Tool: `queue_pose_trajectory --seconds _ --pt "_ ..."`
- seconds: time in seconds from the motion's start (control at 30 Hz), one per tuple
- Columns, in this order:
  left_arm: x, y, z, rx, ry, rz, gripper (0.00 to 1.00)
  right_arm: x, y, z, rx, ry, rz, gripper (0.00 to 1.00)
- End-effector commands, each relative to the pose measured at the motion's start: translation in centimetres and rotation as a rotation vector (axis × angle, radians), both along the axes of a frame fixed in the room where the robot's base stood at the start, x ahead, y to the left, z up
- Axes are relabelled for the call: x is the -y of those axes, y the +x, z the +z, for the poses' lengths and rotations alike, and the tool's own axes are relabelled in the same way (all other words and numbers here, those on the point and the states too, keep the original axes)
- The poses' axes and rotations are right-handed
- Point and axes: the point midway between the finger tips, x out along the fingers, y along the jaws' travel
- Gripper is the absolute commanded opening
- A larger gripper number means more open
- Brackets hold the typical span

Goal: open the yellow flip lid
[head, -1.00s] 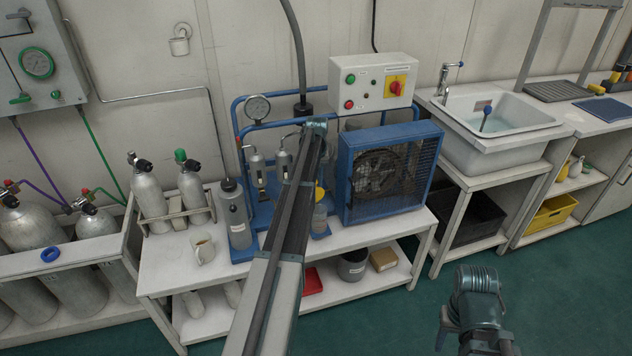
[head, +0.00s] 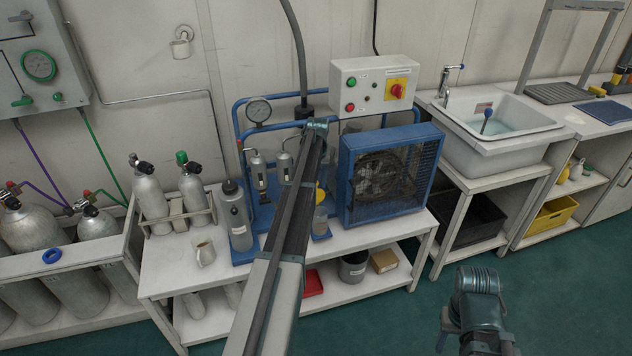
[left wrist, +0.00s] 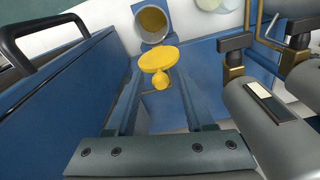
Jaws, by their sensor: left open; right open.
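The yellow flip lid (left wrist: 158,60), a round disc with a small knob, stands swung up off the mouth of its grey cup (left wrist: 152,22) in the left wrist view. The cup's mouth is uncovered. My left gripper (left wrist: 158,78) is open, with its fingers on either side of the knob; I cannot tell whether they touch the lid. In the head view, my left forearm partly covers the lid (head: 320,192), and the left fingers are hidden. My right gripper (head: 446,330) is open and empty over the floor at lower right.
A blue caged fan unit (head: 388,175) stands right of the lid. Grey cylinders with brass pipes (left wrist: 270,110) stand close right in the left wrist view. A control box (head: 373,83) is behind. A mug (head: 204,253) is on the bench; its front left is clear.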

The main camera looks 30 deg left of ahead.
Motion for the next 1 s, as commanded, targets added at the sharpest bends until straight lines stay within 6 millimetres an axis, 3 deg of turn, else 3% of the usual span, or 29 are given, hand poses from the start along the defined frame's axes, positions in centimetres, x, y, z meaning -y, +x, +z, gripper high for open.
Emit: queue_pose_trajectory --seconds 0.7,1.0 --pt "0.5 -0.4 10.8 0.001 0.001 0.000 0.53 0.0 0.0 10.8 0.000 0.000 -0.001 0.50" --pt "0.6 -0.5 13.0 0.000 0.001 0.000 0.53 0.0 0.0 13.0 0.000 0.000 -0.001 0.50"
